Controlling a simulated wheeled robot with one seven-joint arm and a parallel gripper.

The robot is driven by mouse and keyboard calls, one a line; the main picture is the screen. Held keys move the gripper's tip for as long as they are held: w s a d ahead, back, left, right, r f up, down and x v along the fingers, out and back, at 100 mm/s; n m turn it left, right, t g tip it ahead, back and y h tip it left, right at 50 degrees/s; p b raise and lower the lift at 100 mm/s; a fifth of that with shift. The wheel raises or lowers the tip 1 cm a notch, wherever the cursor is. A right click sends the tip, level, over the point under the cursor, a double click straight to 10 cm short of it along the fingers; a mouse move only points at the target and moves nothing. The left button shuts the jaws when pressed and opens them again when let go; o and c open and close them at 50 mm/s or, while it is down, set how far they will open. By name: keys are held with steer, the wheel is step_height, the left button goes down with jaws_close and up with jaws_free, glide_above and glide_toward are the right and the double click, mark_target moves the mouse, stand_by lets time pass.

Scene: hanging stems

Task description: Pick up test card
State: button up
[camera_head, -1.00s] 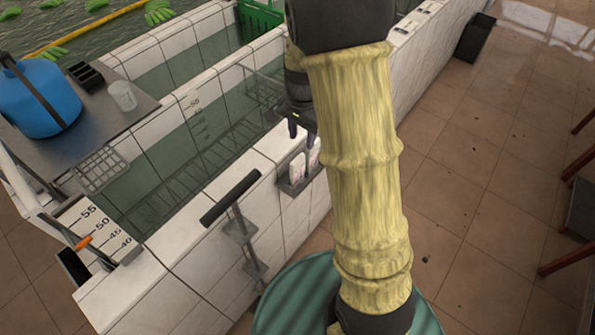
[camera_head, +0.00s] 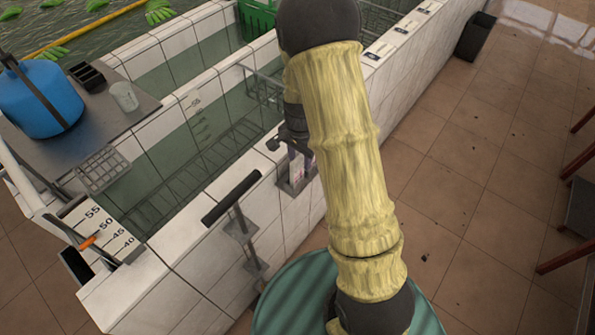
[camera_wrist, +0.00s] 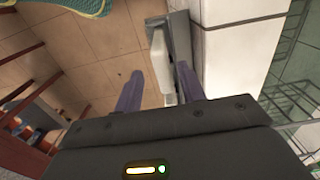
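A grey holder (camera_head: 290,188) is fixed to the outer face of the white tiled tank wall, and a white card (camera_head: 296,167) stands in it. I take this for the test card, though its print is too small to read. In the wrist view, a white card (camera_wrist: 161,66) stands upright along the grey holder (camera_wrist: 181,45). My gripper (camera_head: 301,155) is just above the holder, pointing down. In the wrist view, my gripper (camera_wrist: 159,72) is open, with its purple fingers on either side of the card, apparently not closed on it. My arm hides part of the holder.
A black-handled bar (camera_head: 231,197) stands at the wall just left of the holder. Labelled cards (camera_head: 379,50) lie on the wall top farther back. A blue container (camera_head: 38,98) and a clear cup (camera_head: 124,96) stand on the metal table. Tiled floor (camera_head: 470,190) is open to the right.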

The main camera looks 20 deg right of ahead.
mark_target(297, 166)
steer(key=f, duration=0.2)
steer(key=f+p, duration=0.1)
steer(key=f, duration=0.1)
steer(key=shift+a, duration=0.35)
steer(key=shift+c, duration=0.4)
jaws_close()
